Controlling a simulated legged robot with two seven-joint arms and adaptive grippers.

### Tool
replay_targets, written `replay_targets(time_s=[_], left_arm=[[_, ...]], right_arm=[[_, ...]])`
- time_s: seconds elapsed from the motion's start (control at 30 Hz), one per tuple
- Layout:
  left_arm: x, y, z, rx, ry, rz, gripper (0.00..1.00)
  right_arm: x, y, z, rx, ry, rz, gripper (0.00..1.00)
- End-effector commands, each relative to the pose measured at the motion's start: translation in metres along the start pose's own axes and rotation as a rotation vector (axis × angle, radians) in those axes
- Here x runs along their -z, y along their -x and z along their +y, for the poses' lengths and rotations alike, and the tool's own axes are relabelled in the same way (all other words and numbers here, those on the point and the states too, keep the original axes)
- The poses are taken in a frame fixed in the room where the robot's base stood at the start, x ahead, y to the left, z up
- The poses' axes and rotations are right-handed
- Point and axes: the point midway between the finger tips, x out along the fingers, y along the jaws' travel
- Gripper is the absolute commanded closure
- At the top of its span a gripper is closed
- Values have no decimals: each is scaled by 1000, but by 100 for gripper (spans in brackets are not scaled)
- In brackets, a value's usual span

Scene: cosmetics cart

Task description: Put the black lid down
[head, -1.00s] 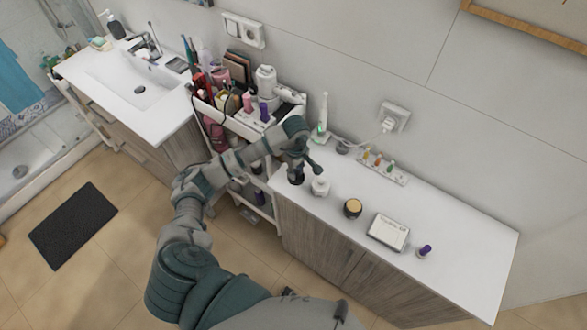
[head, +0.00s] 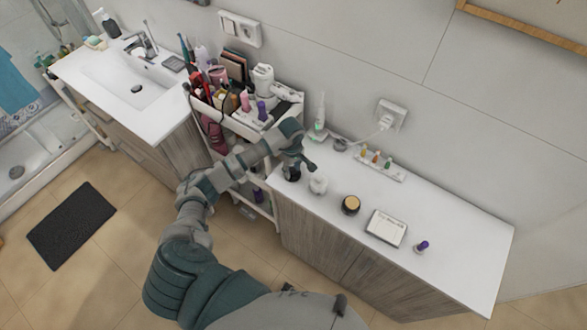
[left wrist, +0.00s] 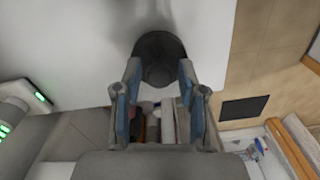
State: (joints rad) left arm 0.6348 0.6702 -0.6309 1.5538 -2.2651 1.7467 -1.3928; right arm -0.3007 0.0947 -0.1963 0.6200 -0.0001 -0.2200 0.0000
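The black lid (head: 292,174) is a dark round piece at the left end of the white counter, below my left gripper (head: 300,167). In the left wrist view the black lid (left wrist: 160,55) sits between the two fingertips of my left gripper (left wrist: 160,72). The fingertips meet its sides and cover part of its edges. Its underside is hidden, so I cannot tell whether it touches the counter. A white jar (head: 318,184) stands just right of it. My right gripper is not in view.
On the counter (head: 455,225) a round jar with a tan top (head: 351,205), a white box (head: 386,228) and a purple-topped bottle (head: 421,246) stand to the right. A rack of small bottles (head: 378,163) is at the wall. A filled cart (head: 240,120) stands left.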

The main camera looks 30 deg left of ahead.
Motion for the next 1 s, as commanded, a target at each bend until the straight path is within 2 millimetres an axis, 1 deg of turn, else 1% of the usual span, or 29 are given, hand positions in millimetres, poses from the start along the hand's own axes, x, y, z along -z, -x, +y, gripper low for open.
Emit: replay_targets(time_s=[0.17, 0.4, 0.47, 0.57, 0.6, 0.67, 0.77, 1.0], left_arm=[[3, -1, -1, 1, 2, -1, 51], [0, 0, 0, 3, 2, 3, 51], [-1, 0, 0, 4, 2, 4, 51], [-3, 3, 0, 4, 2, 3, 51], [-3, 6, 0, 4, 1, 3, 51], [-2, 13, 1, 0, 1, 6, 51], [0, 32, 1, -2, 0, 6, 51], [1, 87, 1, -3, 1, 4, 51]], right_arm=[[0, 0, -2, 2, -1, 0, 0], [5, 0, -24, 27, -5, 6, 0], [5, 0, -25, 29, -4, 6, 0], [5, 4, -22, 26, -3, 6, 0], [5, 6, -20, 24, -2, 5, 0], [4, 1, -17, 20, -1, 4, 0], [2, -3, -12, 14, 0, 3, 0], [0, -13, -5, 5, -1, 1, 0]])
